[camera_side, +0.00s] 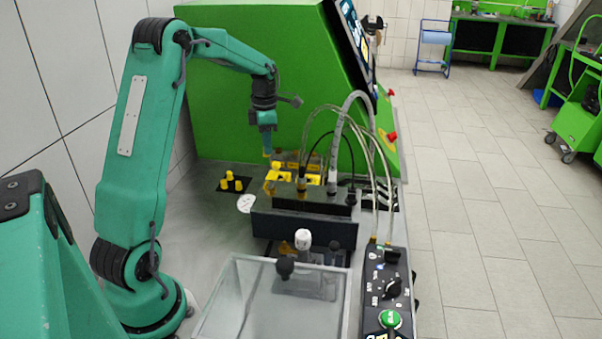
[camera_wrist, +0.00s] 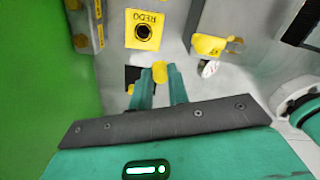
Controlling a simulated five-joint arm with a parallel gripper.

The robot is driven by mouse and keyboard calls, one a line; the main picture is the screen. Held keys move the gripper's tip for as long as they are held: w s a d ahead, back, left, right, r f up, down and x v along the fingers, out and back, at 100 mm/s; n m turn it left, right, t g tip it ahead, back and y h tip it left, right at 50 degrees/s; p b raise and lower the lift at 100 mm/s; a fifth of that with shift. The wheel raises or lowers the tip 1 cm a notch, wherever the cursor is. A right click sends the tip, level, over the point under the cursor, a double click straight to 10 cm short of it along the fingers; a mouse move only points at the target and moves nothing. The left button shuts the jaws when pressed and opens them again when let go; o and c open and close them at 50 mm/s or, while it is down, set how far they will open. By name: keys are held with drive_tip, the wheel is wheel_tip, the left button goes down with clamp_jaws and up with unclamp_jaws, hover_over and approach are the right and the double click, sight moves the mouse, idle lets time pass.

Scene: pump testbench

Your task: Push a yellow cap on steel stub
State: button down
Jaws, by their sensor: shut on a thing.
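My gripper (camera_side: 267,149) hangs beside the green housing, above the grey bench. In the wrist view its two green fingers (camera_wrist: 162,82) are shut on a yellow cap (camera_wrist: 159,71), which shows between the tips. Its lower end is hidden from the wrist camera. In the side view a small yellow spot shows at the fingertips. Other yellow caps (camera_side: 231,184) stand on a black pad to the lower left of my gripper.
A yellow plate marked REDO with a black hole (camera_wrist: 143,31) lies ahead of the fingers. Hoses (camera_side: 340,135), a dark panel (camera_side: 305,229) and a clear box (camera_side: 272,305) crowd the bench.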

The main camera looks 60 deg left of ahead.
wheel_tip(320, 180, up, 7)
drive_tip(key=shift+f, duration=0.2)
drive_tip(key=s+d+m, duration=0.3)
drive_tip(key=d, duration=1.1)
drive_tip(key=s+d+m, duration=0.3)
drive_tip(key=d, duration=1.1)
drive_tip(key=shift+s+d+f, duration=0.1)
drive_tip(key=shift+f, duration=1.15)
drive_tip(key=shift+s+d+f, duration=0.1)
drive_tip(key=shift+f, duration=1.15)
drive_tip(key=shift+f, duration=0.15)
drive_tip(key=shift+f, duration=1.95)
drive_tip(key=shift+s+f, duration=0.1)
drive_tip(key=shift+f, duration=1.4)
